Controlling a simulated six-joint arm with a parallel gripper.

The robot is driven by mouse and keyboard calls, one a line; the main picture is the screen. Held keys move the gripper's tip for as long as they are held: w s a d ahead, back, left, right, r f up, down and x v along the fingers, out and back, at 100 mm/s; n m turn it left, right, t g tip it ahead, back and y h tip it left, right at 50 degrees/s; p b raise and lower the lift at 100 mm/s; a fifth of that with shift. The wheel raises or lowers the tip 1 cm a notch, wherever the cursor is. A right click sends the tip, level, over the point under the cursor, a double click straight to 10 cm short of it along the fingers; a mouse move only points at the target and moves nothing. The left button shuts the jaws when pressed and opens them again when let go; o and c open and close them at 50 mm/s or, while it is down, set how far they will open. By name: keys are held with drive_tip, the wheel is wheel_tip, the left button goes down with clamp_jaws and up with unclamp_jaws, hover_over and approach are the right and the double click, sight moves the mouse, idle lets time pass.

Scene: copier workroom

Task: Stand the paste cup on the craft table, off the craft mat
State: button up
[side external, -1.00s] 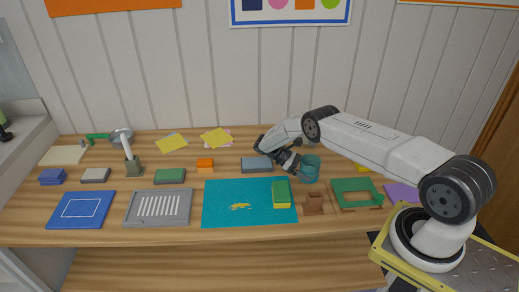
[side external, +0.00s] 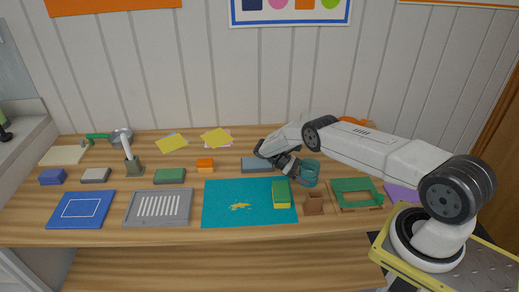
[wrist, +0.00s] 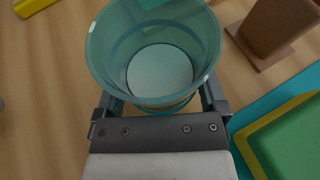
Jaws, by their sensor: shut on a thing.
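The paste cup (side external: 310,176) is a teal, see-through, round cup, upright at the right of the craft table (side external: 222,180). It is behind and to the right of the teal craft mat (side external: 225,215) and apart from it. My gripper (side external: 297,169) is shut on the cup from its left side. In the wrist view my gripper (wrist: 160,103) has a finger on each side of the cup (wrist: 150,55), whose pale inner floor shows. The cup is at or just above the wood; I cannot tell whether its base touches.
A green-and-yellow sponge (side external: 281,193) and yellow spots lie on the mat. A brown stand (side external: 314,204) is just in front of the cup, and a green frame (side external: 357,192) is to its right. A grey-blue block (side external: 256,165) is left of my gripper.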

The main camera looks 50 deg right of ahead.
drive_tip(key=shift+f, duration=0.25)
drive_tip(key=o, duration=1)
drive_tip(key=shift+w+a, duration=0.1)
drive_tip(key=shift+w, duration=0.3)
drive_tip(key=shift+w+r, duration=0.15)
drive_tip(key=shift+w, duration=0.15)
drive_tip(key=shift+w+a+r, duration=0.3)
drive_tip(key=shift+w, duration=0.2)
drive_tip(key=shift+w+r, duration=0.1)
drive_tip(key=shift+r, duration=0.3)
drive_tip(key=shift+w+r, duration=0.1)
drive_tip(key=shift+r, duration=0.05)
